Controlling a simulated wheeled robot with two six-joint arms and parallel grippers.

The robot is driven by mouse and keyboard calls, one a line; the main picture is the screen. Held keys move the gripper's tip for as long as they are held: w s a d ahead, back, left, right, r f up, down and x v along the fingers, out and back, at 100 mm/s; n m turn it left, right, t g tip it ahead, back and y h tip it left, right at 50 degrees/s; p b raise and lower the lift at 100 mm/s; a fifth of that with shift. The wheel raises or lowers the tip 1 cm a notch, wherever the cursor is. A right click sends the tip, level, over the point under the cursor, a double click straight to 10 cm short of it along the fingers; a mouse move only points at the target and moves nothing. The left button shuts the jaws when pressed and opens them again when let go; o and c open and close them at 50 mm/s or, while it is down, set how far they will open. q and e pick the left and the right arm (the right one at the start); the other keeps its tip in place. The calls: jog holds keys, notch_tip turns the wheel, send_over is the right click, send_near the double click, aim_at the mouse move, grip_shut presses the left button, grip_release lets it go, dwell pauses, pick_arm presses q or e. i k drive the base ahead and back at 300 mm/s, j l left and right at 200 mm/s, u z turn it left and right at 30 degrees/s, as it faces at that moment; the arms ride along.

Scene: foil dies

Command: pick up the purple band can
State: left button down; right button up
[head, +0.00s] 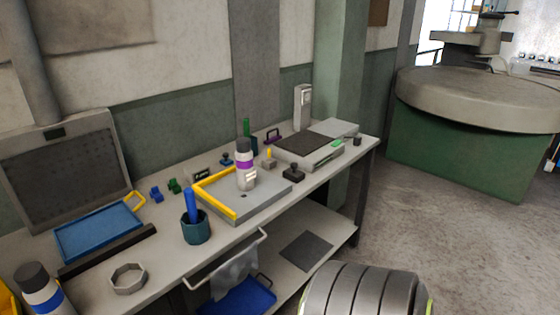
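The purple band can (245,168) stands upright on a grey plate (262,203) on the workbench. It has a dark cap, a purple band and a pale grey body with a small white label. A yellow L-shaped edge (201,188) runs along the left and back sides of the plate. Neither of my grippers is in view, and nothing touches the can.
A similar can with a blue band (42,290) stands at the bench's near left. A teal cup (196,228) holds a blue rod in front of the plate. A black-knobbed block (293,173) stands right of the can.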

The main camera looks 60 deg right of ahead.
aim_at(246, 174)
jog(key=z, duration=1.85)
